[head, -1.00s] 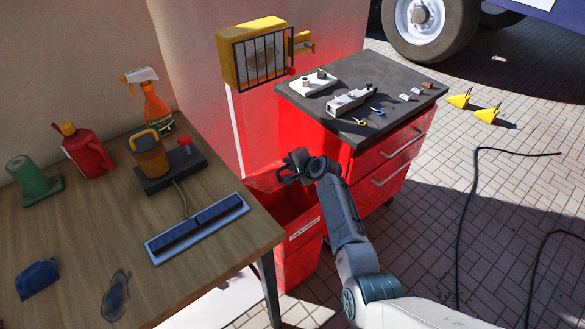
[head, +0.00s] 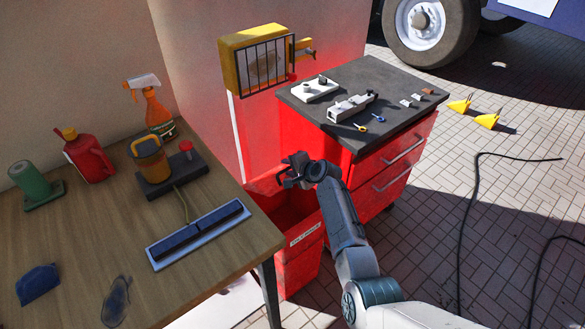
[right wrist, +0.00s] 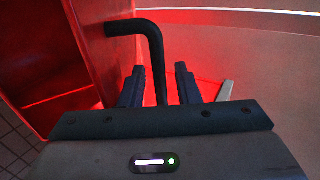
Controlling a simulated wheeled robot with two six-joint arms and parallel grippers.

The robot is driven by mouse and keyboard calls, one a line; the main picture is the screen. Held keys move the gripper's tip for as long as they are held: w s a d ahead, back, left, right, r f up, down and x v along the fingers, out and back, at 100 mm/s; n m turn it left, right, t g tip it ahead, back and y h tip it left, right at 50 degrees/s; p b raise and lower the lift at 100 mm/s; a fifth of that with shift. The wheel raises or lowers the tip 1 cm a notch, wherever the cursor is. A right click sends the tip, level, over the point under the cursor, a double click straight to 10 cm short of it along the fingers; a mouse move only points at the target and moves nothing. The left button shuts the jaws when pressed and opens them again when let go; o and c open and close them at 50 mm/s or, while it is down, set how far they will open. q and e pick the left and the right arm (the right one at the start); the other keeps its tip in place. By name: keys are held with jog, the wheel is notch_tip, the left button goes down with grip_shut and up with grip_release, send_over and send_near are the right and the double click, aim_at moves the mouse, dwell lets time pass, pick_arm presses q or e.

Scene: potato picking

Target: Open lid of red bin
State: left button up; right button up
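The red bin (head: 298,265) stands between the wooden table and the red tool cabinet, with a white label on its front. Its dark inside shows from above, and its red lid (head: 262,183) is tilted up at the back. My right gripper (head: 286,173) is over the back of the bin, beside the raised lid. In the right wrist view its two fingers (right wrist: 162,78) are apart, with a black bent bar (right wrist: 155,55) showing between them. I cannot tell whether they touch the bar. My left gripper is out of view.
The red tool cabinet (head: 388,165) stands close to the right of my right gripper. The wooden table (head: 95,255) with a spray bottle (head: 157,108) and other items is on the left. A yellow caged lamp (head: 258,58) hangs on the wall. A cable (head: 470,215) lies on the paving.

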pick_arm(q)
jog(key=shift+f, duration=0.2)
pick_arm(e)
jog(key=v, duration=1)
jog(key=shift+s+d+r, duration=0.2)
jog(key=shift+s, duration=0.1)
jog(key=shift+o, duration=0.3)
